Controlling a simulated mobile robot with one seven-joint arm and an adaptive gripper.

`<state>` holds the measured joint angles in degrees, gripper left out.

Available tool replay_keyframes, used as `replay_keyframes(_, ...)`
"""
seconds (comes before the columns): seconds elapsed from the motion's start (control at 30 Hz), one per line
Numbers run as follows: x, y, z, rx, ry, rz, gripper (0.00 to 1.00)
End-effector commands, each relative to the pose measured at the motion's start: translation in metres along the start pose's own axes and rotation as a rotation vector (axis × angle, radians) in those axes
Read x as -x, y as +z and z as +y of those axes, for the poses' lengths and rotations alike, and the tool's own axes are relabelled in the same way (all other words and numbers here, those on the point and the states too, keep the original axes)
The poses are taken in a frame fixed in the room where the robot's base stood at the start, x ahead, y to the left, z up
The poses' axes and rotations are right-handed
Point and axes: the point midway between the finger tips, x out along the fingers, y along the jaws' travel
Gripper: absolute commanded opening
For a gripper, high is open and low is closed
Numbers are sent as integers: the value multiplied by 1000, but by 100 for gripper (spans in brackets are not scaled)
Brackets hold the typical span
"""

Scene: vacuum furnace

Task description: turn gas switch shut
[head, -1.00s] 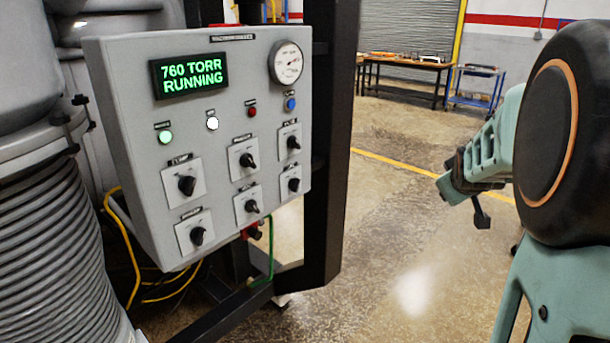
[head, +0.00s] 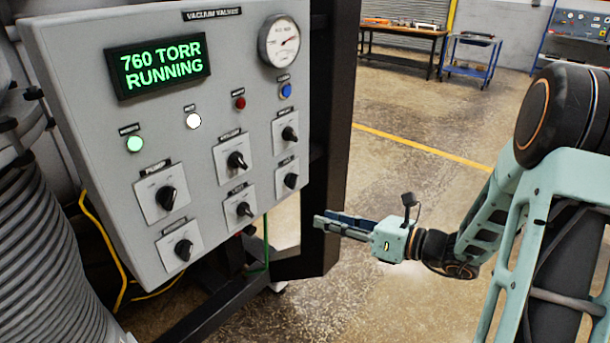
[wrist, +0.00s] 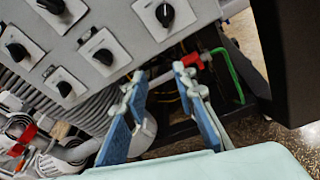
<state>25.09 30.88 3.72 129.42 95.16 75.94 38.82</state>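A grey control panel (head: 95,60) in the head view carries several black rotary switches on white plates, in two rows. The upper row has a left switch (head: 166,197), a middle switch (head: 236,160) and a right switch (head: 289,133); the lower row has a left switch (head: 183,249), a middle switch (head: 244,209) and a right switch (head: 290,180). Their small labels are too blurred to tell which is gas. My gripper (head: 322,219) is open and empty, right of the panel and apart from the switches. In the wrist view its blue-padded fingers (wrist: 158,78) point toward the panel's lower edge.
A display (head: 158,66) reads 760 TORR RUNNING, near a round gauge (head: 280,41). A black post (head: 325,150) stands behind the panel's right side. A red fitting (wrist: 193,60) and green hose (wrist: 229,75) hang below the panel. Open floor lies to the right.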

Motion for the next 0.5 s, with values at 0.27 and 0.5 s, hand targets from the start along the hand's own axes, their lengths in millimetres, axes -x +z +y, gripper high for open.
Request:
replay_keyframes(0.27,3,38,-11,-204,-31,-201,25)
replay_keyframes(0.5,-31,45,-12,-203,-28,-201,25)
